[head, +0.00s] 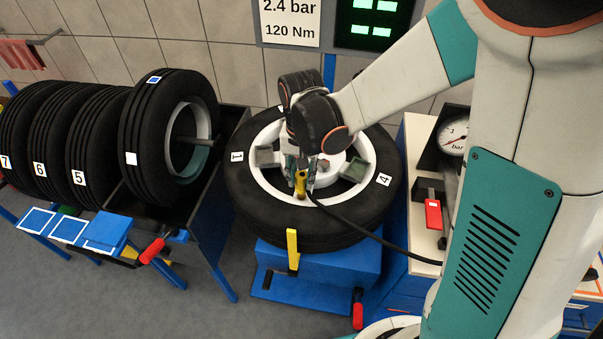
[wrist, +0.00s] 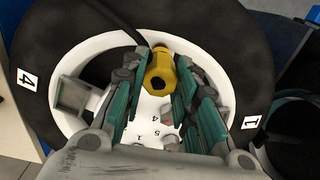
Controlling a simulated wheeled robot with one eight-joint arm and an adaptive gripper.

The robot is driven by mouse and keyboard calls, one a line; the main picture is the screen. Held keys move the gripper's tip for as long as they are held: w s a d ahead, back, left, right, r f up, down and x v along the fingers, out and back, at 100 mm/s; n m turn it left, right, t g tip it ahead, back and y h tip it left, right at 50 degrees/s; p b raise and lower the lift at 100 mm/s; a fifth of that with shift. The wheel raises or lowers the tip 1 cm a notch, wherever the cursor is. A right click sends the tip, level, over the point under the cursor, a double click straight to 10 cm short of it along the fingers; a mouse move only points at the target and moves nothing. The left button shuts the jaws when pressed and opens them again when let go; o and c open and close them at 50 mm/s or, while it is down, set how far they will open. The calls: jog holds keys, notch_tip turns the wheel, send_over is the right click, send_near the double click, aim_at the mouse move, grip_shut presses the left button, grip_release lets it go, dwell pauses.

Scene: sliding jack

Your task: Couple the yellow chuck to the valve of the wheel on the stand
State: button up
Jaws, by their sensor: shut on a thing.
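The yellow chuck (head: 301,183) is between the fingers of my gripper (head: 302,170), over the wheel's white rim; a black hose runs from it to the right. In the wrist view the chuck (wrist: 167,73) shows its dark round opening between the teal-grey fingers of my gripper (wrist: 165,68), which is shut on it. The wheel (head: 310,222) lies flat on the blue stand (head: 335,268), with labels 1 and 4 on its tyre. The wheel's tyre (wrist: 250,65) also surrounds the gripper in the wrist view. I cannot make out the valve, nor whether the chuck touches it.
Several upright tyres (head: 95,140) stand in a rack on the left. A yellow post (head: 292,250) and a red-handled lever (head: 357,310) are at the stand's front. A pressure gauge (head: 453,138) and a red-tagged item (head: 433,213) are on the bench at right. Grey floor is free in front.

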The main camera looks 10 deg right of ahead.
aim_at(301, 175)
jog(key=shift+f+b, duration=1.25)
jog(key=shift+f, duration=0.2)
jog(key=shift+r, duration=0.25)
jog(key=shift+r+p, duration=0.8)
jog(key=shift+r, duration=0.1)
jog(key=shift+f+b, duration=1.1)
jog(key=shift+b, duration=0.05)
dwell(1.5)
jog(key=o, duration=1.2)
jog(key=shift+c, duration=0.2)
notch_tip(301, 175, up, 12)
jog(key=shift+s+r, duration=0.1)
